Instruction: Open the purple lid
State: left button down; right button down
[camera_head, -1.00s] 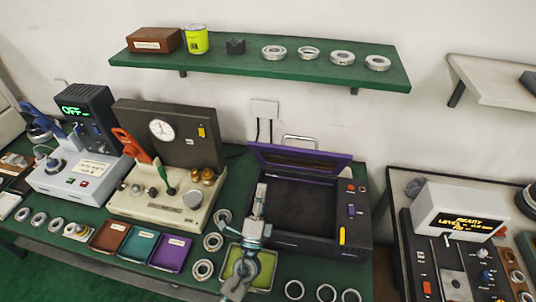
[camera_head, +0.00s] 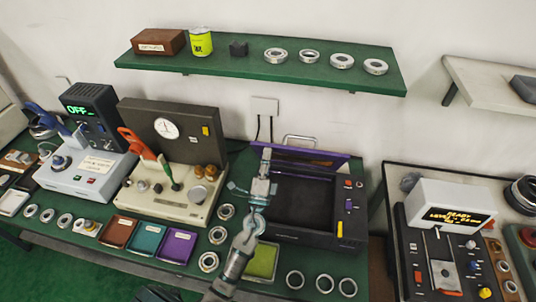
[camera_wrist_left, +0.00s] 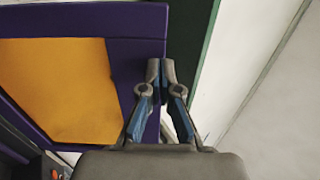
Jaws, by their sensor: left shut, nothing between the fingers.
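The purple lid (camera_head: 325,160) stands raised at the back of a black box (camera_head: 300,205) with an open, dark inside. In the left wrist view the lid shows as a purple frame (camera_wrist_left: 85,20) around an orange panel (camera_wrist_left: 55,80). My left gripper (camera_head: 266,153) is shut and empty at the lid's left part in the head view. In the wrist view its fingertips (camera_wrist_left: 160,70) overlap the right edge of the purple frame; I cannot tell if they touch it. My right gripper is not in view.
A beige device (camera_head: 170,200) with a gauge stands left of the box. Small coloured trays (camera_head: 178,246) and several bearing rings (camera_head: 295,281) lie in front. A green shelf (camera_head: 240,74) hangs above. A metal handle (camera_head: 299,141) shows behind the lid.

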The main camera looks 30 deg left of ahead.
pick_arm(q)
jog(key=shift+a, duration=0.3)
jog(key=shift+g, duration=0.6)
jog(key=p+x, duration=0.4)
jog(key=d+r+p+x, duration=0.1)
jog(key=p+x, duration=0.1)
jog(key=shift+s+p, duration=0.1)
jog(key=shift+p, duration=0.2)
jog(key=w+f+b+x, duration=0.1)
jog(key=f+b+x, duration=0.1)
jog(key=x, duration=0.8)
jog(key=shift+w+b, duration=0.2)
jog(key=shift+b, duration=0.1)
jog(key=shift+a, duration=0.2)
